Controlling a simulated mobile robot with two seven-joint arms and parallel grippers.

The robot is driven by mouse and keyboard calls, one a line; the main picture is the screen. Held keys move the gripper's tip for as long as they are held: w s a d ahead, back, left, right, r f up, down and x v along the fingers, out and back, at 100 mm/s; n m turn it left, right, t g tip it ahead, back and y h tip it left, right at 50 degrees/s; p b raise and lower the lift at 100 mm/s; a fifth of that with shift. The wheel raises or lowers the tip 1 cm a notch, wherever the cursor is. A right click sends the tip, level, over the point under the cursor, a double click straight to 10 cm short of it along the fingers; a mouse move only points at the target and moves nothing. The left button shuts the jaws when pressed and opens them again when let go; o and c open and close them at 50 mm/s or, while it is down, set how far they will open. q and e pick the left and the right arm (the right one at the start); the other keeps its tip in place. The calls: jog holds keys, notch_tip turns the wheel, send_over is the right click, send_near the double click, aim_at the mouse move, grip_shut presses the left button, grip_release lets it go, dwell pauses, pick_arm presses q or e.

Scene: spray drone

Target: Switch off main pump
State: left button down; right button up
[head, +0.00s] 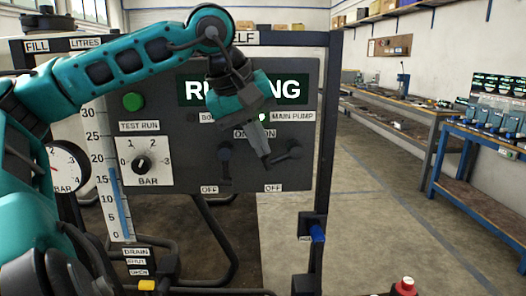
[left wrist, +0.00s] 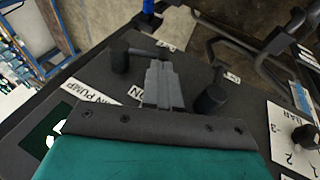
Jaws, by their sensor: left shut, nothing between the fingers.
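The dark control panel (head: 190,150) has a large display (head: 240,90) reading "RUNNING", partly covered by my left arm. The MAIN PUMP label (head: 292,116) has a lit green lamp (head: 262,117) beside it. Below is the black main pump lever (head: 291,150), tilted, with an OFF label (head: 273,188) underneath; its round knob shows in the left wrist view (left wrist: 120,56). A second black lever (head: 224,162) stands to its left, above another OFF label (head: 209,189). My left gripper (head: 267,163) is shut and empty between the levers, close beside the main pump lever. I cannot tell whether they touch. My right gripper is out of view.
A green TEST RUN button (head: 133,102) and a BAR dial (head: 142,164) are on the panel's left. A blue-handled valve (head: 317,233) sits on the frame at lower right. A red button (head: 405,286) is near the bottom edge. The floor to the right is clear before the workbenches.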

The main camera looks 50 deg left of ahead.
pick_arm(q)
jog(key=f+b, duration=0.1)
jog(key=t+h+b, duration=0.1)
jog(key=b, duration=0.1)
jog(key=f+t+b, duration=0.1)
jog(key=b, duration=0.1)
jog(key=shift+s+a+f+h, duration=0.15)
jog(key=shift+a+f+h, duration=0.1)
jog(key=shift+f+h, duration=0.05)
jog(key=shift+d+f+b, duration=0.1)
jog(key=shift+f+b, duration=0.3)
jog(key=shift+b, duration=0.2)
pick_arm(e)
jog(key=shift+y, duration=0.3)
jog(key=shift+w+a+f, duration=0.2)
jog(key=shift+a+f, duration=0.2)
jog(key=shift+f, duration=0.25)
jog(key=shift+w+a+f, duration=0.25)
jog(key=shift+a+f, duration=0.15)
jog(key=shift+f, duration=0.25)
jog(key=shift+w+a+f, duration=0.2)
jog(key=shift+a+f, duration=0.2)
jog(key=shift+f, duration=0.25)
pick_arm(q)
jog(key=shift+f, duration=0.1)
